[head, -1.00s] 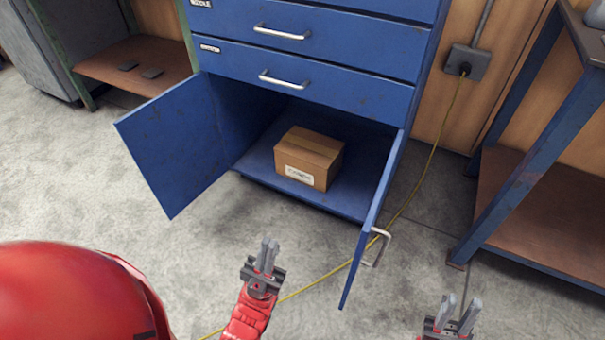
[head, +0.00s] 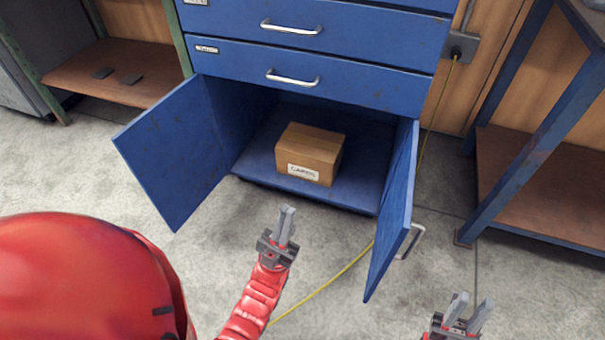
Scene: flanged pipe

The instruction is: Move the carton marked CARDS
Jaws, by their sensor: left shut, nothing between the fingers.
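The brown carton (head: 310,153) sits in the open bottom compartment of the blue cabinet (head: 350,177). Its white label reads CARDS and faces me. My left gripper (head: 286,222) is shut and empty, in front of the compartment and apart from the carton. My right gripper (head: 470,309) is at the bottom edge, right of the cabinet's right door, with its fingers apart and nothing between them.
The left door (head: 170,150) and right door (head: 396,210) stand open on either side of the compartment. A yellow cable (head: 335,278) runs over the floor. A workbench (head: 535,190) stands at right, a wooden shelf (head: 120,70) at left.

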